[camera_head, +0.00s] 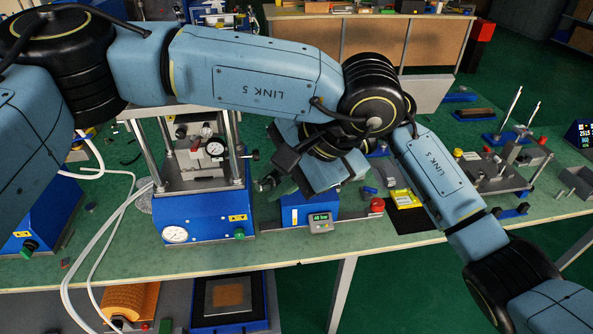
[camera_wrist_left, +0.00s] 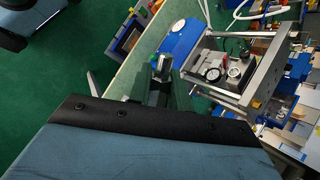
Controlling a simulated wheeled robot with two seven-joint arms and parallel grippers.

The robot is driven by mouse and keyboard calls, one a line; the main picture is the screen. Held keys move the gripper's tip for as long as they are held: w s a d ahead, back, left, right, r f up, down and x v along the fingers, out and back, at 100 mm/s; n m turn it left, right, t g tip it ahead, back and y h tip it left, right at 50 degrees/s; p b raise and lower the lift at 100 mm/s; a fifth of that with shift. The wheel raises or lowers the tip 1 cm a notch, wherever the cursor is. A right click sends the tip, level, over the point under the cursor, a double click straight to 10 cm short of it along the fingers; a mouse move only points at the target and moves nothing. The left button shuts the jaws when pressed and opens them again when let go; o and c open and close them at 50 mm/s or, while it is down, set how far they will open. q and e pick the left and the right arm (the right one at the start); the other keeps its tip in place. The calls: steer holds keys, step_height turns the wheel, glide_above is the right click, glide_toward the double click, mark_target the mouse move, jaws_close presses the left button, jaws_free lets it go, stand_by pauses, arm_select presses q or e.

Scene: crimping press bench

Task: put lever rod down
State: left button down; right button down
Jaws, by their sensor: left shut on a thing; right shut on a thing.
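My left gripper (camera_wrist_left: 158,78) is low in front of the press in the left wrist view, shut on a small dark and pale piece (camera_wrist_left: 161,64). Most of this piece is hidden, so its shape is unclear; it may be the lever rod. In the head view the left hand's end (camera_head: 268,185) shows just right of the press (camera_head: 205,215), above the bench's front part. I cannot tell whether the piece touches the bench. My right arm comes in from the lower right and its wrist meets the left wrist in the picture. The right gripper's fingers are hidden there.
A blue unit with a green display (camera_head: 320,222) and a red knob (camera_head: 377,205) stand close to the hands. A yellow-edged tray (camera_head: 404,199) and a fixture with posts (camera_head: 500,172) are to the right. White hoses (camera_head: 97,232) hang at the left.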

arm_select(q)
steer(key=c, duration=1.2)
jaws_free()
